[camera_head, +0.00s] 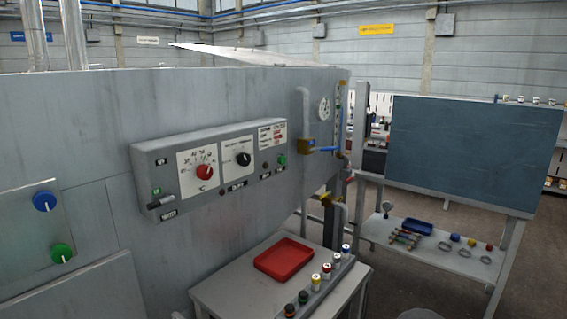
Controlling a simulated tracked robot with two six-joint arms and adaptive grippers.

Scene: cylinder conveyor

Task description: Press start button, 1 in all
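A grey control box (172,163) is fixed to the large grey machine wall. It carries a red dial (205,171) on a white scale plate, a black rotary knob (243,158) and a small green button (282,160) at its right end. A small green element (156,191) and a dark lever (160,202) are at its left end. The labels are too small to read, so I cannot tell which control is marked start. Neither of my grippers shows in the head view, and nothing touches the control box.
A plate at left carries a blue knob (44,201) and a green knob (62,252). A table (225,294) below holds a red tray (284,260) and a rack of coloured cylinders (316,291). A blue-handled valve (327,149) and pipes stand right of the box. Its front looks clear.

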